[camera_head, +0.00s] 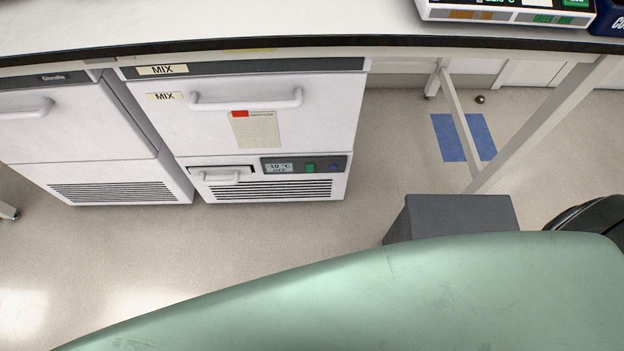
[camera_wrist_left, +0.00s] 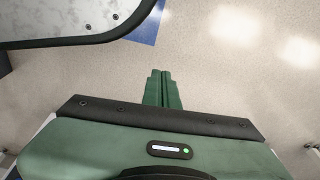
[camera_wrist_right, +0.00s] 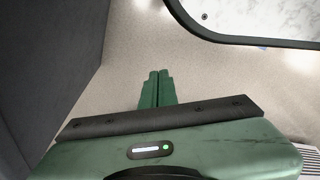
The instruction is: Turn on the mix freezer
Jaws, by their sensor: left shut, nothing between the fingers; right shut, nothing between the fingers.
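The mix freezer (camera_head: 310,125) is a white under-bench unit with two MIX labels, a long handle and a closed door. Its lower panel has a small display (camera_head: 279,167) that seems to read -10 °C with a smaller line under it, a green switch (camera_head: 310,167) and a small blue button (camera_head: 333,167). My left gripper (camera_wrist_left: 161,75) is shut and empty above bare floor in the left wrist view. My right gripper (camera_wrist_right: 158,76) is shut and empty above floor in the right wrist view. Neither gripper shows in the head view, so their distance from the freezer cannot be told.
A second white freezer (camera_head: 70,125) stands left of it. The bench (camera_head: 250,22) overhangs both, with a slanted leg (camera_head: 545,125) at right. A dark grey box (camera_head: 455,214) stands on the floor. Floor before the freezers is clear. A green surface fills the foreground.

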